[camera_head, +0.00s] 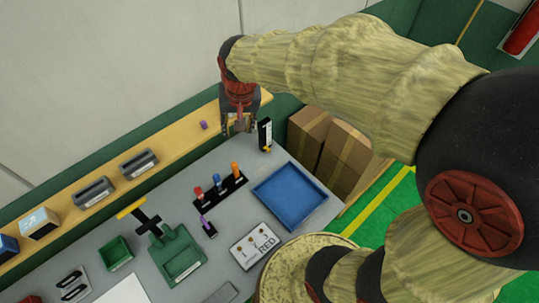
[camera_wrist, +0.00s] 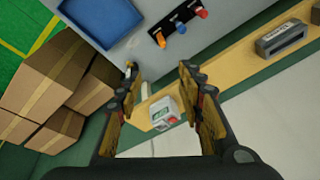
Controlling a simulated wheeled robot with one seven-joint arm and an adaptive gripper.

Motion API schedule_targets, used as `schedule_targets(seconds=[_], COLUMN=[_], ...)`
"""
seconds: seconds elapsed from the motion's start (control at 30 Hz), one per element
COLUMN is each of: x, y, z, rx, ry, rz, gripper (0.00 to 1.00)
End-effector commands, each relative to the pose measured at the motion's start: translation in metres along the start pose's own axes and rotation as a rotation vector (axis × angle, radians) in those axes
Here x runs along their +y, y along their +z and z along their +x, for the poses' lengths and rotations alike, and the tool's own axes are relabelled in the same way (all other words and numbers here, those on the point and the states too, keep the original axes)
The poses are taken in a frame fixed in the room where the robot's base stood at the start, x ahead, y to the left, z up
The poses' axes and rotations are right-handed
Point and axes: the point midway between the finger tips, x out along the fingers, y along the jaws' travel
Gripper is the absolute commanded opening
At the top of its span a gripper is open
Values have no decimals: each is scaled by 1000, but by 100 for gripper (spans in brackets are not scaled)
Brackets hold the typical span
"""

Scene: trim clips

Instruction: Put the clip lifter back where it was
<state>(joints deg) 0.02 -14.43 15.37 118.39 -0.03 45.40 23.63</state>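A black rack (camera_head: 226,194) on the grey bench holds three upright tools with red (camera_head: 198,192), blue (camera_head: 217,180) and orange (camera_head: 235,170) handles. A small purple-topped tool (camera_head: 204,221) stands in front of it. I cannot tell for sure which thing is the clip lifter. The rack also shows at the top of the wrist view (camera_wrist: 170,28). My gripper (camera_head: 240,126) is above the far end of the bench, near the shelf. In the wrist view the fingers (camera_wrist: 160,78) are apart, with nothing held between them.
The yellow shelf (camera_head: 180,150) carries dark blocks (camera_head: 138,163), a purple piece (camera_head: 203,125) and a white device (camera_wrist: 165,113). Cardboard boxes (camera_head: 308,134) stand beyond the bench end.

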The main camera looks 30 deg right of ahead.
Motion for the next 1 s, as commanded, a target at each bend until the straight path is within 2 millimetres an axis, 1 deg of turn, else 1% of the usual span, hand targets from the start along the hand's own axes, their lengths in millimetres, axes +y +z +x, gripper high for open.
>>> schedule_targets(seconds=[0.03, 0.1, 0.2, 0.33, 0.4, 0.5, 0.6, 0.7, 1.0], x=[6, 14, 26, 42, 49, 55, 59, 60, 60], y=[13, 32, 61, 96, 112, 127, 135, 138, 138], z=[-22, -46, -75, -99, -106, -112, -115, -115, -115], rx=[29, 61, 107, 161, 185, 207, 220, 222, 222], ry=[-12, -23, -36, -45, -47, -47, -47, -47, -47], rz=[-40, -102, -189, -290, -335, -379, -404, -413, -412], gripper=[38, 38, 38, 38, 38, 38, 38, 38, 38])
